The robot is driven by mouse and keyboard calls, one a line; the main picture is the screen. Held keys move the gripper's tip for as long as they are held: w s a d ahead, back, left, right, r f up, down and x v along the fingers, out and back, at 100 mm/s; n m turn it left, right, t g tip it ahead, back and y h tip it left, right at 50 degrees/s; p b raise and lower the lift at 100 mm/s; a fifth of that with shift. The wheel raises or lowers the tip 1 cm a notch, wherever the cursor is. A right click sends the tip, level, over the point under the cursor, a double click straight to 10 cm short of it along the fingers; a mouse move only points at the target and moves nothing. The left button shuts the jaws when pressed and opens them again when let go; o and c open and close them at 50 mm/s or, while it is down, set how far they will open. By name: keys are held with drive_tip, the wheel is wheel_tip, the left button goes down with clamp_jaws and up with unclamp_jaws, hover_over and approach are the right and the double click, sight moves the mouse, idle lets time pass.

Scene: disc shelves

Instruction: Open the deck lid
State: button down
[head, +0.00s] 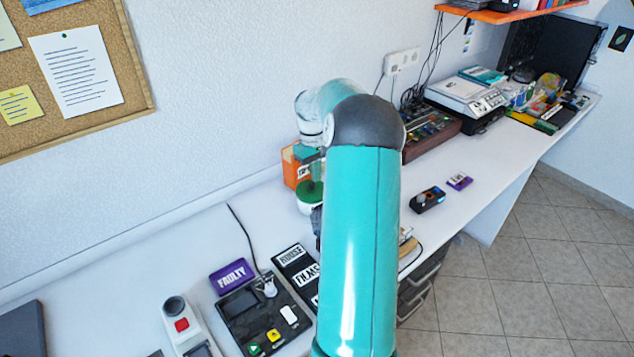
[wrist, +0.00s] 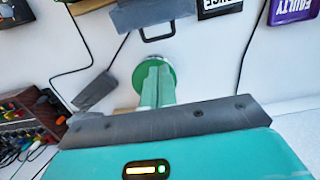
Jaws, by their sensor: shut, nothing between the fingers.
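A black deck (head: 285,328) with a dark panel, a white button, a yellow button and a green button sits on the white desk in the lower middle of the head view. Its dark panel (head: 238,303) looks flat and closed, but I cannot tell for sure that it is the lid. My gripper (wrist: 154,68) is shut and empty in the wrist view. Its green fingers overlap a round green top (wrist: 171,75); I cannot tell whether they touch. In the head view my arm hides most of the gripper, which is beyond the deck and to its right.
A purple FAULTY case (head: 231,277) lies behind the deck, with black labelled cases (head: 293,267) to its right. A white handheld device (head: 182,325) lies to its left. A grey piece with a handle (wrist: 150,17) shows in the wrist view. Cables cross the desk.

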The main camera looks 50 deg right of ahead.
drive_tip(key=f, duration=0.6)
drive_tip(key=s+f, duration=0.1)
drive_tip(key=f, duration=0.2)
drive_tip(key=shift+r, duration=0.15)
drive_tip(key=shift+s+a+r+t+h, duration=0.2)
drive_tip(key=shift+s+r+t+h, duration=0.1)
drive_tip(key=shift+s+r+t, duration=0.75)
drive_tip(key=shift+s+a+r+t, duration=0.15)
drive_tip(key=shift+s+r+t, duration=0.05)
drive_tip(key=shift+s+t, duration=0.1)
